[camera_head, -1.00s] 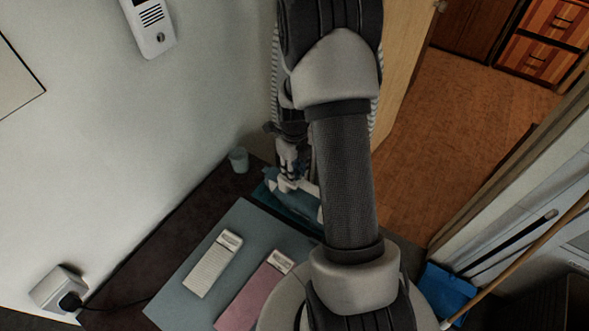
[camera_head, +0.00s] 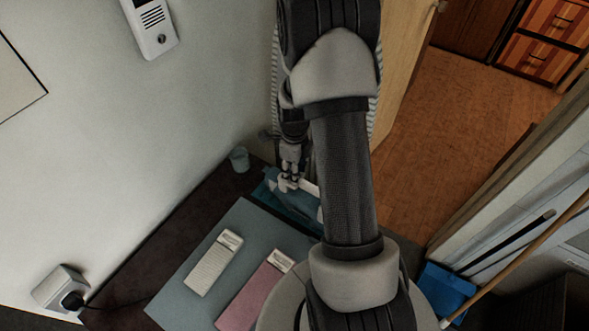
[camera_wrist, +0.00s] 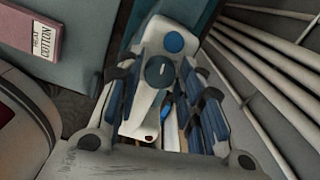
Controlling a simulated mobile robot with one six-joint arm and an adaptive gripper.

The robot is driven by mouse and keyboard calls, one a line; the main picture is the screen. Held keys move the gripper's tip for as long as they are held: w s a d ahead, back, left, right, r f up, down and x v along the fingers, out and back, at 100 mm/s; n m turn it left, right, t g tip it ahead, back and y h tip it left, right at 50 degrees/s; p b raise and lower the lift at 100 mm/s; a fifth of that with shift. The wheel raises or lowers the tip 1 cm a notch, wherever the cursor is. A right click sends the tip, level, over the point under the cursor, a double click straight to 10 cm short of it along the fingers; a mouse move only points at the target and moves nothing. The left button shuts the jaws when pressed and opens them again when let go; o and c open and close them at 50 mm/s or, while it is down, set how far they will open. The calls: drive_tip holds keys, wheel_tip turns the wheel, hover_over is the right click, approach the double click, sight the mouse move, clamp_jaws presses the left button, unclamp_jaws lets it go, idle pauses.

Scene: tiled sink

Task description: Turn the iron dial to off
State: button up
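The iron is white and teal. In the head view the iron (camera_head: 308,187) sits at the far end of the ironing surface, partly hidden by my arm. In the wrist view the iron's white top (camera_wrist: 143,113) lies between my fingers. A dark round dial (camera_wrist: 160,72) with a short pale mark is on it, and a round blue button (camera_wrist: 174,41) is beyond the dial. My gripper (camera_wrist: 170,58) is open, with its fingers apart on either side of the dial. Contact with the dial cannot be made out. In the head view my gripper (camera_head: 289,181) is over the iron.
A grey-blue board (camera_head: 185,290) holds a pale packet (camera_head: 213,266) and a pink packet (camera_head: 252,297). A small cup (camera_head: 239,160) stands by the wall. A plug (camera_head: 72,299) with a cord is at lower left. White rails (camera_wrist: 270,75) run along the right in the wrist view.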

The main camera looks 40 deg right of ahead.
drive_tip(key=shift+o, duration=1.1)
drive_tip(key=shift+r, duration=0.15)
wheel_tip(320, 180, up, 12)
